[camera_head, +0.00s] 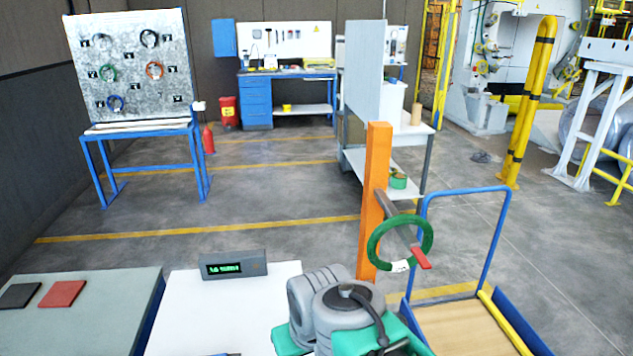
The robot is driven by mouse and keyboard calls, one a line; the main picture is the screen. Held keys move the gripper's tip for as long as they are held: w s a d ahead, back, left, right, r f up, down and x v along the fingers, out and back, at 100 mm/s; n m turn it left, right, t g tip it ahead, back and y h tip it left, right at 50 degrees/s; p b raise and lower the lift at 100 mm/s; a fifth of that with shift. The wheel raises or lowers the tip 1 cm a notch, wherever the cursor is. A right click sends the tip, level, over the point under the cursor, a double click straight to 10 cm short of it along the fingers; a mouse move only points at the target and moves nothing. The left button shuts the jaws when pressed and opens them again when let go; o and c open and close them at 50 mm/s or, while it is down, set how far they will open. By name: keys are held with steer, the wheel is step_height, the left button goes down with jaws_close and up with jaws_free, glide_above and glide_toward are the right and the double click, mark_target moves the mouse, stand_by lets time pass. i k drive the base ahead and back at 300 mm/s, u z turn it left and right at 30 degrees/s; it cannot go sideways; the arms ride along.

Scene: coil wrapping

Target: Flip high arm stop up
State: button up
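An orange post (374,200) stands right of centre, with a grey arm (396,218) reaching out from its upper part toward me. The red stop (421,258) is at the near end of this arm. It points down and to the right, roughly along the arm's line; I cannot tell its exact angle. A green coil (372,252) with a white label hangs around the arm, behind the red stop. My own grey arm links show at the bottom centre, left of and below the coil. My gripper is not visible.
A blue-framed cart (465,328) stands right of the post. A white table (190,318) with a display box (234,265) is at the lower left. A grey table (100,320) holds a black and a red pad. Open floor lies behind.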

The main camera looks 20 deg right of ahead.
mark_target(425, 263)
steer(key=z, duration=0.5)
steer(key=k, duration=0.45)
steer(key=u, duration=1)
